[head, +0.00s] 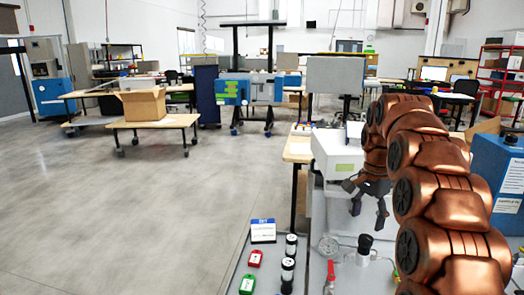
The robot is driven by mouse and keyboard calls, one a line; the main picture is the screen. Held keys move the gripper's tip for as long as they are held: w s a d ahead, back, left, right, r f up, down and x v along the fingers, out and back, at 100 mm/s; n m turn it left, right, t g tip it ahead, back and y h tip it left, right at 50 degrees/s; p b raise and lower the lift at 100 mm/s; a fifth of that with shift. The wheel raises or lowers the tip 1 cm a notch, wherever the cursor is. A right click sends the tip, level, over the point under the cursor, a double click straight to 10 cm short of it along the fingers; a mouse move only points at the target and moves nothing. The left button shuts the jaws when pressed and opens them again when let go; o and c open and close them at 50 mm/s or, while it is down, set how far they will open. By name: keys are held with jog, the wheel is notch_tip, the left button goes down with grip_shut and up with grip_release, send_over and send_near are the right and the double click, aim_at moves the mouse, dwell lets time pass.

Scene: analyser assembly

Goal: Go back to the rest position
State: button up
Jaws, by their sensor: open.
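My gripper (366,203) hangs from my copper-coloured arm at the right of the head view. Its dark fingers are spread apart and point down, with nothing between them. It is in front of a white box-shaped unit (336,158) and above the grey work surface (330,220). The arm hides part of what lies behind it.
A grey tray edge holds a sign card (263,231), red (255,258) and green (247,285) tags, and black-and-white cylinders (288,272). A blue cabinet (497,175) stands right. Floor (130,220) at left is clear.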

jog(key=s+a+n+p, duration=0.2)
jog(key=s+a+n, duration=0.1)
jog(key=s, duration=1)
jog(key=s+a+f+n+g+p, duration=0.1)
jog(key=s+a+n+p, duration=0.2)
jog(key=s, duration=1.1)
jog(key=s+a+f+n+p, duration=0.1)
jog(key=s+a+n+p, duration=0.2)
jog(key=s, duration=1)
jog(key=a+n, duration=0.1)
jog(key=n, duration=0.2)
jog(key=shift+s+g, duration=0.3)
jog(key=shift+s, duration=0.1)
